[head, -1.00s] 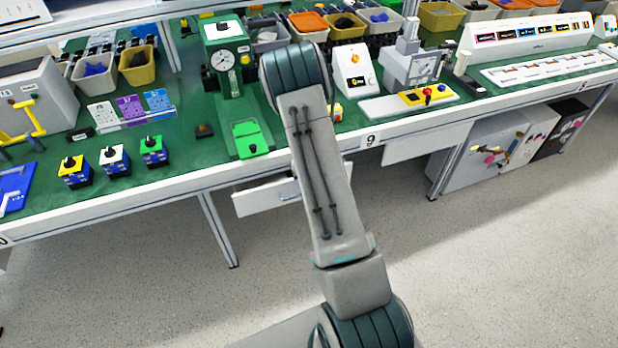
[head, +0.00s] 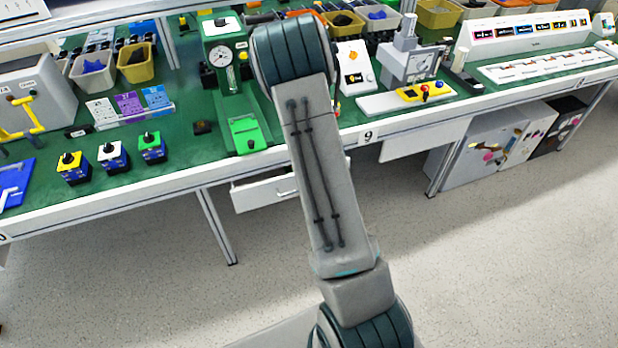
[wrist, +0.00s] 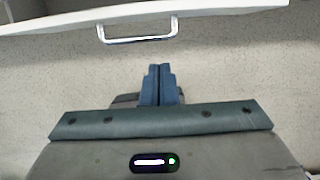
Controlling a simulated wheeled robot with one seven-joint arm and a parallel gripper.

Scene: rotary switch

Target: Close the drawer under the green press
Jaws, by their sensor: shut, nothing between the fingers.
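The green press (head: 222,62) stands on the bench, with its bright green base plate at the front. Below it, under the bench top, is a white drawer (head: 258,196) that stands out part way, with a gap over its front. My arm covers its right end. The drawer front (wrist: 215,24) and its metal bar handle (wrist: 138,39) show at the top of the wrist view. My gripper (wrist: 159,70) is shut and empty, below the handle in that picture and apart from it. My gripper is hidden behind my arm in the head view.
The bench front edge (head: 130,198) runs above the drawer. A bench leg (head: 216,228) stands left of the drawer. A white panel (head: 425,139) hangs under the bench to the right, and a grey cabinet (head: 480,158) stands beyond it. The floor in front is clear.

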